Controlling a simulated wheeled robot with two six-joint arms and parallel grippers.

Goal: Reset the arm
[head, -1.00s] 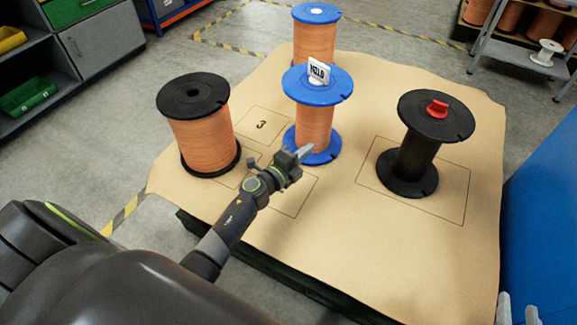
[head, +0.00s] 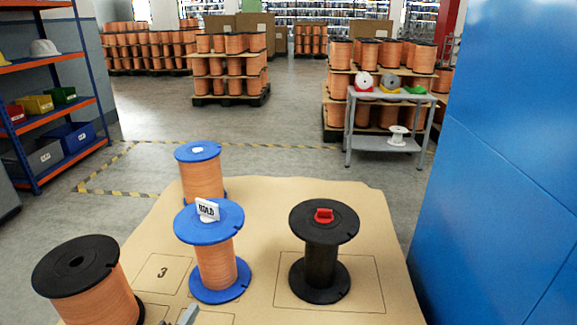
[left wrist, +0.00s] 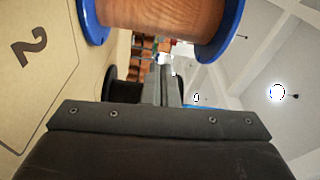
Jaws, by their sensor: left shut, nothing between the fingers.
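Only the tip of my left gripper (head: 187,315) shows at the bottom edge of the head view, near the front of the table. In the left wrist view its fingers (left wrist: 160,86) are closed together and empty, with a copper-wound blue-flanged spool above them in the picture. The blue spool with the HOLD tag (head: 216,262) stands upright on the table (head: 262,214). Another blue spool (head: 201,178) stands behind it. A black copper-wound spool (head: 97,299) stands at the left. An empty black spool with a red piece on top (head: 322,262) stands at the right. My right gripper is out of view.
A blue wall panel (head: 505,180) rises close to the table's right side. A grey cart (head: 390,96) and stacked spools (head: 229,72) stand farther back. A shelf with bins (head: 45,120) is at the left. The floor behind the table is clear.

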